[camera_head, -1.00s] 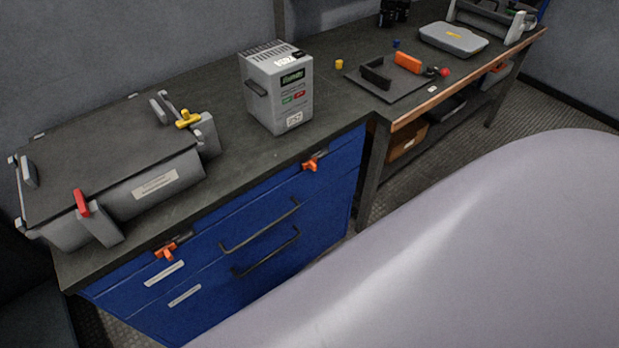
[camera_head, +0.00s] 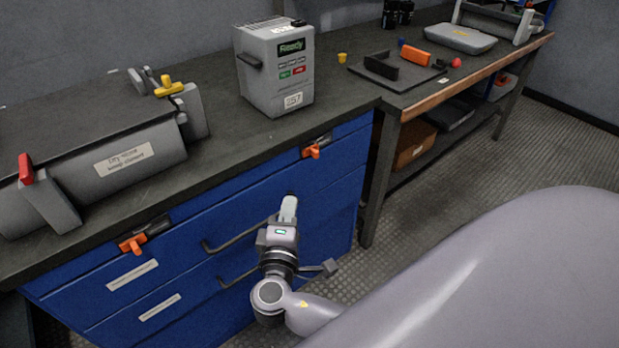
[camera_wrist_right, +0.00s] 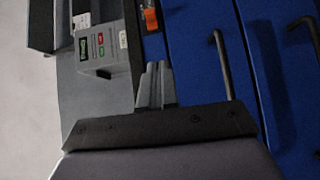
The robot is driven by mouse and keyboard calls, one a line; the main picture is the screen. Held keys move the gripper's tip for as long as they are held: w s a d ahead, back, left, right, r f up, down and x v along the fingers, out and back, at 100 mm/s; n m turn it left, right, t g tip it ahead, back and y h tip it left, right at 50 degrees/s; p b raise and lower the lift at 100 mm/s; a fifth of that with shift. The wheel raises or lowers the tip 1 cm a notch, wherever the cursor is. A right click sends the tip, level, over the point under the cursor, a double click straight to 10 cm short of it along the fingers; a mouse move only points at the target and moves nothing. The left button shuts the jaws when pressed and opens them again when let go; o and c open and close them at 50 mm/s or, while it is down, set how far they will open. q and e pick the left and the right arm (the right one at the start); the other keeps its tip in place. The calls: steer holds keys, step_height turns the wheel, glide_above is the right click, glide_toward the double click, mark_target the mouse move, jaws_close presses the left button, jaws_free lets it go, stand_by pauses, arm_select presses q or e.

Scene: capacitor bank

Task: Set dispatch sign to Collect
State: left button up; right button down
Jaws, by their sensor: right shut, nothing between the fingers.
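No sign marked as a dispatch sign can be made out in these views. A grey box-shaped device (camera_head: 275,80) stands on the dark bench and its screen (camera_head: 291,46) reads "Ready". The device also shows at the upper left of the right wrist view (camera_wrist_right: 98,47). My right gripper (camera_head: 289,205) is in front of the blue drawers, below the bench top, near the upper drawer handle. Its fingers (camera_wrist_right: 155,72) are shut and empty in the right wrist view. My left gripper is not in view.
The blue drawer unit (camera_head: 190,262) has black bar handles and orange latches (camera_head: 316,150). The right bench holds a dark tray (camera_head: 405,82), an orange block (camera_head: 415,56) and a grey box (camera_head: 460,40). Open floor lies at right.

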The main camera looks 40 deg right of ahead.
steer(key=shift+r, duration=0.25)
steer(key=shift+w, duration=0.1)
glide_toward(311, 155)
steer(key=w, duration=0.4)
steer(key=shift+w+b, duration=0.2)
steer(key=shift+b, duration=0.1)
steer(key=shift+d, duration=1.85)
